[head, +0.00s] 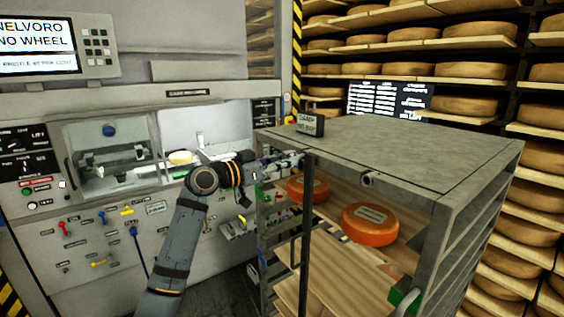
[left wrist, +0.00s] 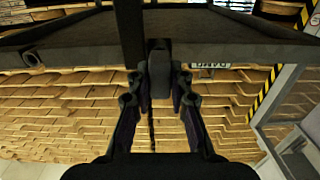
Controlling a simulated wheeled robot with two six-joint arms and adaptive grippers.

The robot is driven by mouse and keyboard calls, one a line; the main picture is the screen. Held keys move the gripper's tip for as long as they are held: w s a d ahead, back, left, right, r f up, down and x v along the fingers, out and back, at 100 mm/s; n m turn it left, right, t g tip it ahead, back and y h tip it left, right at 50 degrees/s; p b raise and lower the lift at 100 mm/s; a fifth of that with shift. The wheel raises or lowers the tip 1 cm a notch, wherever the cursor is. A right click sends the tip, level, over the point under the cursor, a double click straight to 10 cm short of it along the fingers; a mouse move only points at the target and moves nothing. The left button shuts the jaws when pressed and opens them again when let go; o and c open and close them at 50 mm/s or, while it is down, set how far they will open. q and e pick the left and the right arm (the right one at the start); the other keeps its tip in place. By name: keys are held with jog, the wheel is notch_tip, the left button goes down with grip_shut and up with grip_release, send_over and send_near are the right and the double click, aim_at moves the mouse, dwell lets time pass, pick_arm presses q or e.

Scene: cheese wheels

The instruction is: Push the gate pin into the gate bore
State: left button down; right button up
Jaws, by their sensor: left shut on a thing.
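My left gripper (head: 292,161) is at the front left of the grey cart's top edge, beside a dark upright bar (head: 305,235). In the left wrist view its two fingers (left wrist: 160,88) are closed on a dark block (left wrist: 160,68), which looks like the gate pin's head. The rest of the pin is hidden. A small round hole with a raised rim (head: 368,180), which looks like the gate bore, is on the cart's front rail, right of the gripper. It also shows in the left wrist view (left wrist: 32,58), apart from the held block. My right gripper is not in view.
The cart (head: 400,145) has wooden shelves with orange cheese wheels (head: 370,225) below the rail. A small sign (head: 310,125) stands on its top. A machine with a control panel (head: 100,235) is at left. Racks of cheese (head: 470,105) fill the back.

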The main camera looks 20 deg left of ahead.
pick_arm(q)
jog(key=shift+p+x, duration=0.3)
jog(key=shift+x, duration=0.9)
jog(key=c, duration=1.1)
grip_release()
jog(key=shift+c, duration=0.2)
jog(key=shift+a, duration=0.1)
jog(key=shift+s+a, duration=0.25)
jog(key=shift+s, duration=0.05)
jog(key=v, duration=1.1)
